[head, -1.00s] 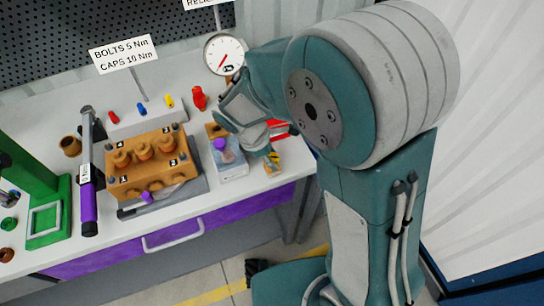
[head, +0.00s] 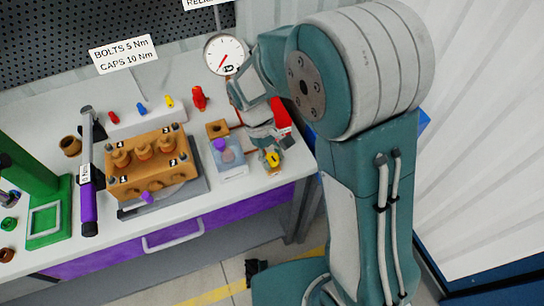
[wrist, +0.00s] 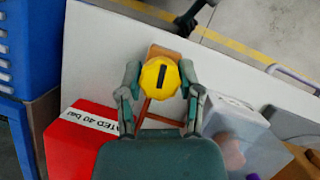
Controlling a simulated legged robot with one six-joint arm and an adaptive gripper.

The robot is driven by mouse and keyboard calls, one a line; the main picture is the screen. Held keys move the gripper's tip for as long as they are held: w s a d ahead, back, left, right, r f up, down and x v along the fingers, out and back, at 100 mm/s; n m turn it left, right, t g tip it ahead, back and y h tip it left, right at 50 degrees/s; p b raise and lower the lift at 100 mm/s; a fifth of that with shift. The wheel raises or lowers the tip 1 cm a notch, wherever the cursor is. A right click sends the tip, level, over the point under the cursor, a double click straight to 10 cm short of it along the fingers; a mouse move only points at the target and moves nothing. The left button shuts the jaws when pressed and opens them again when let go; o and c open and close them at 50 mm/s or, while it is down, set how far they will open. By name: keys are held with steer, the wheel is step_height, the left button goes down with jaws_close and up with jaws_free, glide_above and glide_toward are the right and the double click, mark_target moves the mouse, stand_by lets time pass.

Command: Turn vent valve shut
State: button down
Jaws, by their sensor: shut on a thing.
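A yellow knob (wrist: 160,76) with a black bar mark across its top sits in the middle of the wrist view. The bar points nearly straight up and down in that picture. The knob is mounted on an orange-brown valve body (wrist: 164,52) with thin pipes beside it. My gripper (wrist: 159,74) has one finger on each side of the knob and is shut on it. In the head view the knob (head: 273,158) is small, at the bench's front right corner, partly covered by my gripper (head: 271,153).
A red box (wrist: 78,150) with a "RATED 40 bar" label stands close beside the valve. A pale block with a purple knob (head: 220,145) is to its left. A round gauge (head: 224,54) rises behind. A brown pump block (head: 150,178) stands farther left. Blue crates (wrist: 35,50) show in the wrist view.

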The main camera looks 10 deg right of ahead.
steer(key=shift+w+m, duration=0.1)
steer(key=shift+m, duration=0.6)
steer(key=shift+y, duration=0.3)
steer(key=shift+c, duration=1.3)
jaws_free()
steer(key=shift+a, duration=0.1)
steer(key=v, duration=1.1)
steer(key=shift+w+a+r, duration=0.15)
steer(key=shift+w+r, duration=0.15)
